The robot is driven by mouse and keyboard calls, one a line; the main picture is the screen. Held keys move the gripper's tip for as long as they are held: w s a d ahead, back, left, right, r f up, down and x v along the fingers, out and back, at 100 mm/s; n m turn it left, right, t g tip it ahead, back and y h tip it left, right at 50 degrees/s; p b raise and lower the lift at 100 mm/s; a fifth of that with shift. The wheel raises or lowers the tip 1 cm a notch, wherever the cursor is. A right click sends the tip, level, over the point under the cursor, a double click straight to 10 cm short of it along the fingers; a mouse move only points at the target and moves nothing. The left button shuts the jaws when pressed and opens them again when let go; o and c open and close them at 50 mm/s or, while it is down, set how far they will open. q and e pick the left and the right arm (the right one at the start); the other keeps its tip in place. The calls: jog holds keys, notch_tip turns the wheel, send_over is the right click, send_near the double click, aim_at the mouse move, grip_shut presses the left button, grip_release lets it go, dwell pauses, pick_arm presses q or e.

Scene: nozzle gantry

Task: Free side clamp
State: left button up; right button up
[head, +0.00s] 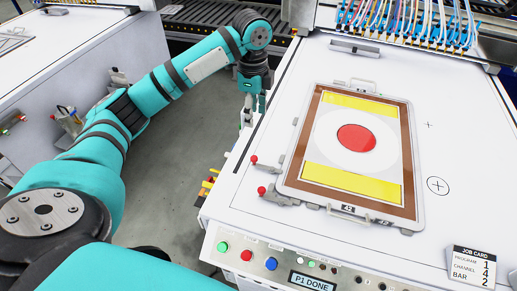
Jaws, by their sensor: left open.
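A framed plate (409,160) with a brown border, two yellow bands and a red disc on white lies flat on the white table. Two side clamps with red knobs sit at its left edge: a nearer one (262,191) and a farther one (254,160). Both knobs stand up, and I cannot tell whether either clamp is tight. My left gripper (254,104) points down at the table's left edge, behind and apart from the red knobs. It is open, with no held object visible. A pale upright part just below it is too small to identify. My right gripper is out of view.
A control panel (305,262) with coloured buttons and a display (312,281) reading "P1 DONE" is at the front. A job card (471,267) stands front right. Tubes and nozzles (410,22) hang over the back. Floor (180,165) shows left of the table.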

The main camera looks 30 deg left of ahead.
pick_arm(q)
jog(key=p, duration=0.1)
send_near(254, 157)
notch_tip(254, 157, down, 8)
jog(key=shift+f+p, duration=0.1)
jog(key=shift+p, duration=0.7)
jog(key=shift+f, duration=0.35)
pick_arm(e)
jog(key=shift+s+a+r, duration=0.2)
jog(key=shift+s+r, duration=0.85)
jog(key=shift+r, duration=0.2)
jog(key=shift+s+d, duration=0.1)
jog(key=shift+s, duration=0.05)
pick_arm(q)
grip_shut()
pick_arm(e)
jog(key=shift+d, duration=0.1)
